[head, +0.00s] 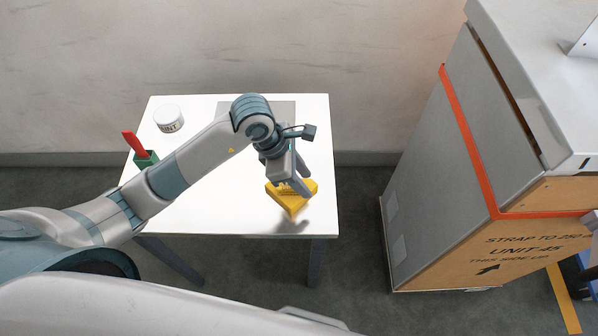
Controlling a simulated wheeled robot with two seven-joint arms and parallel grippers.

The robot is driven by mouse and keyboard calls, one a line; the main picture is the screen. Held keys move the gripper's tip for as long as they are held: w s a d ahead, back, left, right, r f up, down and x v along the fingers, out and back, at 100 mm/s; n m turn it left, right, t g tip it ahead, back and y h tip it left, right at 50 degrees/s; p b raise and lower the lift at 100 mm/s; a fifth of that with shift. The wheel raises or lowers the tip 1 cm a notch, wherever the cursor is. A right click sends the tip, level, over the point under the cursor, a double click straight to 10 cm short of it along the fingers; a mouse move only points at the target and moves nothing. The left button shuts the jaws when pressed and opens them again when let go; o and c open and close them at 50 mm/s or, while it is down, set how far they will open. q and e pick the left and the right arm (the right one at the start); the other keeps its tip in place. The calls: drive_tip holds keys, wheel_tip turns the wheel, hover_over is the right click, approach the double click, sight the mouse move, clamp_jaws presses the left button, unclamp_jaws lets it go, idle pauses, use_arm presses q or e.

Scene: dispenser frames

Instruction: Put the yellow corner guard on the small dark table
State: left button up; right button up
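The yellow corner guard (296,203) is at the front right part of a white-topped table. A dark shadow lies just in front of it, and I cannot tell whether it rests on the top or is slightly raised. My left gripper (298,187) points down at the guard, with its fingers overlapping it. Whether the fingers are closed on it is not clear. My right gripper is out of view. I see no small dark table; the table (220,215) in view has a white top and dark legs.
A white paint tin (169,119) stands at the back left, and a green holder (146,159) with a red-handled tool (133,144) at the left edge. A grey mat (285,108) lies behind my arm. A tall strapped crate (440,190) stands right, across a floor gap.

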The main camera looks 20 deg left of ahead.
use_arm(q)
drive_tip(key=shift+r, duration=0.15)
drive_tip(key=shift+a+r, duration=0.1)
drive_tip(key=b+v, duration=0.3)
drive_tip(key=v, duration=0.8)
drive_tip(key=shift+r, duration=0.35)
